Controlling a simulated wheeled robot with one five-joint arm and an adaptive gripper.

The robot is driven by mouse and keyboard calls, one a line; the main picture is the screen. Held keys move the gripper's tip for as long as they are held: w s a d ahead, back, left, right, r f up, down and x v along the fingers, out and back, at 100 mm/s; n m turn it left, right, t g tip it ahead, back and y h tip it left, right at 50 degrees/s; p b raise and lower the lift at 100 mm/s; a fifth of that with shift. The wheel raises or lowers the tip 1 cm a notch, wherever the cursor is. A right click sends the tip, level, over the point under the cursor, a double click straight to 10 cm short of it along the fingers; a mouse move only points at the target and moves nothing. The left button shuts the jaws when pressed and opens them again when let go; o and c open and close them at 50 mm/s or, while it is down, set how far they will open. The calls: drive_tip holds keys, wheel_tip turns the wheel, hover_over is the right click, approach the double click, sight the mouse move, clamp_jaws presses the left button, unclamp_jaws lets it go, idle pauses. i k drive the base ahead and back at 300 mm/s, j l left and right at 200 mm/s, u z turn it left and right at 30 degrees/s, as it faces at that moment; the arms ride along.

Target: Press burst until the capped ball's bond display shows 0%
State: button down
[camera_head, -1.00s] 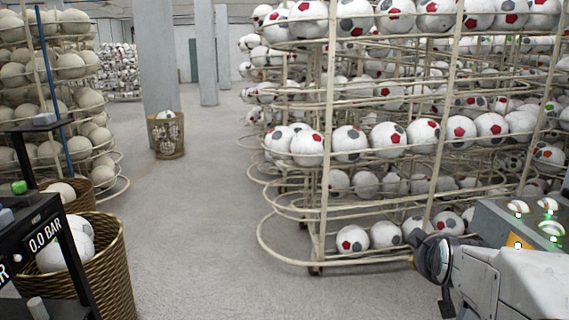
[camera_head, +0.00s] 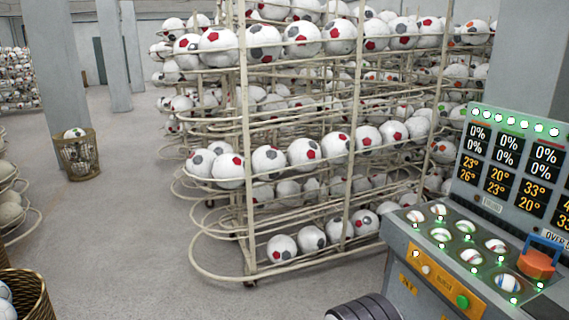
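The press console (camera_head: 400,262) stands at the lower right in the head view. Several small balls (camera_head: 471,257) sit in its top openings among green lights. An orange cap with a blue handle (camera_head: 537,264) covers one opening near the right edge, hiding the ball under it. The display board (camera_head: 505,165) shows white 0% readings above yellow temperatures; its rightmost column is cut off. I cannot tell which reading belongs to the capped ball. A yellow front plate (camera_head: 432,262) carries a small pale button (camera_head: 427,270), a green button (camera_head: 462,300) and small lettering. My gripper is not clearly visible.
A wire rack (camera_head: 248,130) full of soccer balls stands left of the console. A wicker basket (camera_head: 28,285) is at the lower left, and another basket (camera_head: 78,160) stands by a pillar (camera_head: 55,70). The grey floor between them is clear.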

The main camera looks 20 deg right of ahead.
sight(536, 265)
drive_tip(key=z, duration=1.4)
